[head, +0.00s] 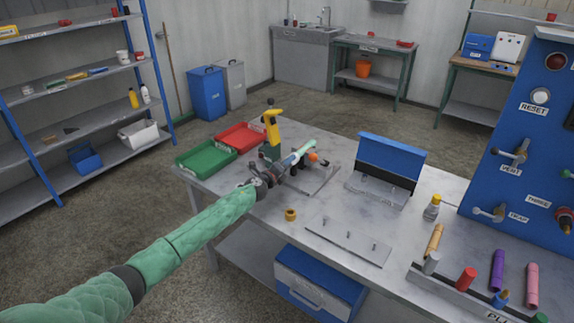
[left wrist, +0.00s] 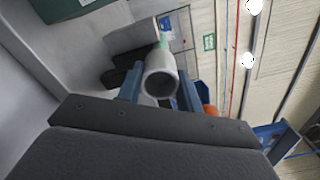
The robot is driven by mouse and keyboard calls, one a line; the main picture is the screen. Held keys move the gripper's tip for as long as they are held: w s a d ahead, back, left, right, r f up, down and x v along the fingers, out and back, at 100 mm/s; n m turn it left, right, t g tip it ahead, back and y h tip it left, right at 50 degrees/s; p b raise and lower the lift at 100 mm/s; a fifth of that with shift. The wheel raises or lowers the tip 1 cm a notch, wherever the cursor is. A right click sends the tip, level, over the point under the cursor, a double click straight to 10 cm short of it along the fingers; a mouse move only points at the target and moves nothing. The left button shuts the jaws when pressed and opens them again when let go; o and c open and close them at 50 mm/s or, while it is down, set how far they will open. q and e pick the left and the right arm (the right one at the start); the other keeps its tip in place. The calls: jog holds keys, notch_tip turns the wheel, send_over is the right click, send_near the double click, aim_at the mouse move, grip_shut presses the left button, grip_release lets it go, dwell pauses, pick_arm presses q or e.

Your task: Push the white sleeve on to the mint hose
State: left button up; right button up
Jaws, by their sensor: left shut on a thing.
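My left gripper (left wrist: 160,92) is shut on the white sleeve (left wrist: 160,72), a short hollow tube held between the blue fingers. Its open near end faces the wrist camera. A small bit of mint (left wrist: 164,42), likely the mint hose, shows just beyond the sleeve's far end; I cannot tell whether the two touch or overlap. In the head view, the left gripper (head: 284,170) is over the back left of the table, beside the fixture there. A pale white and mint piece (head: 301,150) shows at its tip, but it is too small to separate. My right gripper is not in view.
A yellow and green tool (head: 271,130) stands close behind the gripper, and an orange round part (head: 313,157) sits beside it. Green (head: 207,156) and red (head: 240,137) trays lie to the left. A blue-backed stand (head: 390,160) is to the right. A brass ring (head: 290,215) lies in front.

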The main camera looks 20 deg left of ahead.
pick_arm(q)
jog(key=shift+w+r, duration=0.1)
jog(key=shift+r, duration=0.15)
jog(key=o, duration=0.8)
jog(key=shift+o, duration=1.2)
jog(key=shift+r, duration=0.2)
jog(key=shift+f, duration=0.1)
